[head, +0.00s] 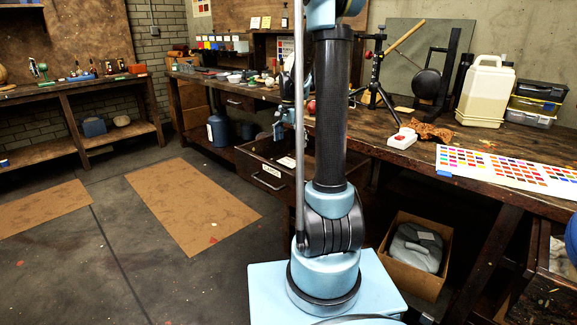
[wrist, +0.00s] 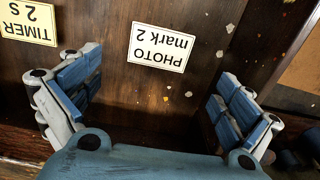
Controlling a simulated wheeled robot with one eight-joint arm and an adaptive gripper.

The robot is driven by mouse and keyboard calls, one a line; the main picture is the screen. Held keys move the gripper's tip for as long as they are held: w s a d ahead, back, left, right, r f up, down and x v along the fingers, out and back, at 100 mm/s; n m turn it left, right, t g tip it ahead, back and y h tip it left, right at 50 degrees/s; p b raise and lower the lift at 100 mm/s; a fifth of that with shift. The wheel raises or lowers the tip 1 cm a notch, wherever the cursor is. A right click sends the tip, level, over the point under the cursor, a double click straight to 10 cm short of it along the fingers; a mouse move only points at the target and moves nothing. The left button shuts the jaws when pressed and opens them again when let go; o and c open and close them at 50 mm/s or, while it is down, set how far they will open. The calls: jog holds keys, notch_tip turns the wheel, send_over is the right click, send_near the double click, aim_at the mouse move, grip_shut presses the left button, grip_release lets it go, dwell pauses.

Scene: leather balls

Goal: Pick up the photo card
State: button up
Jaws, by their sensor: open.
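The photo card (wrist: 160,47) is a small cream rectangle reading "PHOTO mark 2", upside down in the wrist view. It lies flat on dark, paint-specked wood. My gripper (wrist: 158,92) is open and empty, with one blue-padded finger on each side of the picture; the card shows between and beyond them, apart from both. In the head view my gripper (head: 280,128) hangs above an open drawer (head: 262,180). A pale card (head: 287,162) shows inside the drawer; its print is too small to read there. My arm hides part of the drawer.
A "TIMER 2 s" card (wrist: 28,22) lies left of the photo card. A raised wooden edge runs along the right in the wrist view. The workbench (head: 480,150) holds a tripod (head: 375,75), a white jug (head: 486,92) and a colour chart (head: 500,170). A cardboard box (head: 393,275) stands below.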

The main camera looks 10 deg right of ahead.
aim_at(289, 161)
jog(key=shift+s+a+f, duration=0.1)
jog(key=shift+f, duration=1.8)
jog(key=shift+s+a+f, duration=0.1)
jog(key=shift+f, duration=1.8)
jog(key=c, duration=1)
jog(key=shift+o, duration=0.2)
